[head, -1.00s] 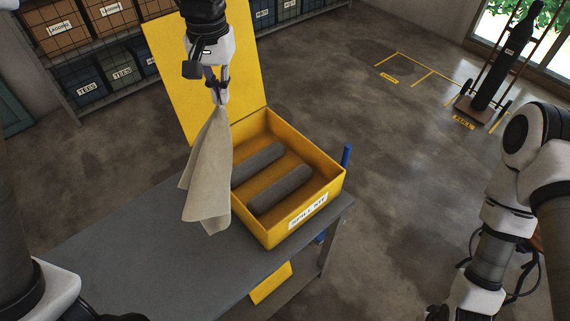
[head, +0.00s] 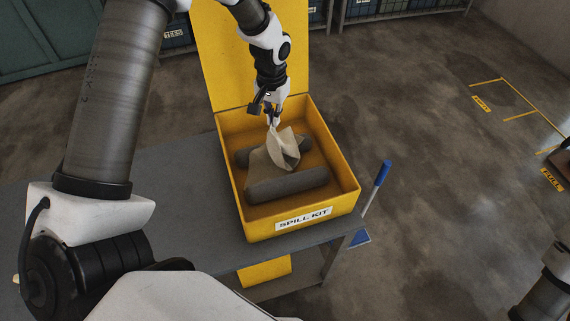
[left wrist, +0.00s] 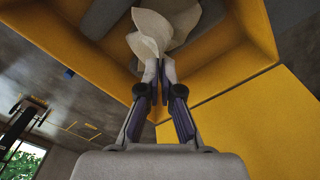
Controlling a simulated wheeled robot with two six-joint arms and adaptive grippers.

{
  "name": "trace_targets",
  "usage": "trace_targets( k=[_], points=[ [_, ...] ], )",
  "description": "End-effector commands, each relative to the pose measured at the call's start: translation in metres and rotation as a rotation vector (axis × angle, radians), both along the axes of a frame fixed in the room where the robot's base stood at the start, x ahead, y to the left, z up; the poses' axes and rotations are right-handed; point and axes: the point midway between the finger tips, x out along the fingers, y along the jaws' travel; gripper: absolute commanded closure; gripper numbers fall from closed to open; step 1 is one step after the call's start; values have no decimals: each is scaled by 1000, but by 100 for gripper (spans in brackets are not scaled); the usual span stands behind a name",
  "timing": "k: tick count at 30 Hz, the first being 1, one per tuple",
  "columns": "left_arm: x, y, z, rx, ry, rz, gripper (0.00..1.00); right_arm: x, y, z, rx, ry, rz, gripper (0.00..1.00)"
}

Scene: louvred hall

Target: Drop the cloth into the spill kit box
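The beige cloth (head: 284,146) hangs bunched inside the open yellow spill kit box (head: 348,187), its lower folds over the grey rolls. My left gripper (head: 273,121) points down into the box, with its fingertips at the cloth's upper end. The left wrist view shows its fingers (left wrist: 158,82) close together with the cloth (left wrist: 165,28) pinched at their tips. The box's yellow wall (left wrist: 235,65) also shows there. My right gripper is out of view; only part of that arm shows at the lower right of the head view.
Grey rolls (head: 288,186) lie in the box. The raised yellow lid (head: 235,60) stands behind it. The box sits on a grey table (head: 180,180), and a blue-handled tool (head: 381,174) stands beside the table's right edge. Open floor lies to the right.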

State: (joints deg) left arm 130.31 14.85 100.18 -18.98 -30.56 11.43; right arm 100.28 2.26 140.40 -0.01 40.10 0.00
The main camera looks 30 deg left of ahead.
Motion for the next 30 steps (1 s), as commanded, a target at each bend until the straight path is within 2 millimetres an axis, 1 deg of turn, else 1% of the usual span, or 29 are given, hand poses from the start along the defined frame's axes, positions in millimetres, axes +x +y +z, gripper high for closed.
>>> trace_targets(
  k=[1, 6, 10, 13, 20, 23, 29, 30],
  points=[
    [0, 0, -9, 0, 0, 0, 100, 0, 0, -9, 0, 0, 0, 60],
    [0, 0, -35, 1, 0, -1, 100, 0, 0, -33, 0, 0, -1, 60],
    [0, 0, -51, 0, 0, -1, 100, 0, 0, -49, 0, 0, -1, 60],
    [1, 0, -56, 0, -1, -1, 100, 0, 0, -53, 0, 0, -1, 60],
    [0, 0, -54, 1, 0, -1, 100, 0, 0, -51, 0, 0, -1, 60],
    [0, -1, -54, 1, 0, -1, 69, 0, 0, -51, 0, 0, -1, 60],
    [0, -1, -54, 1, 0, -1, 68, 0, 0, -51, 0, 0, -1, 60],
    [0, -1, -54, 1, 0, -1, 64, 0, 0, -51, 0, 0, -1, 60]
  ],
)
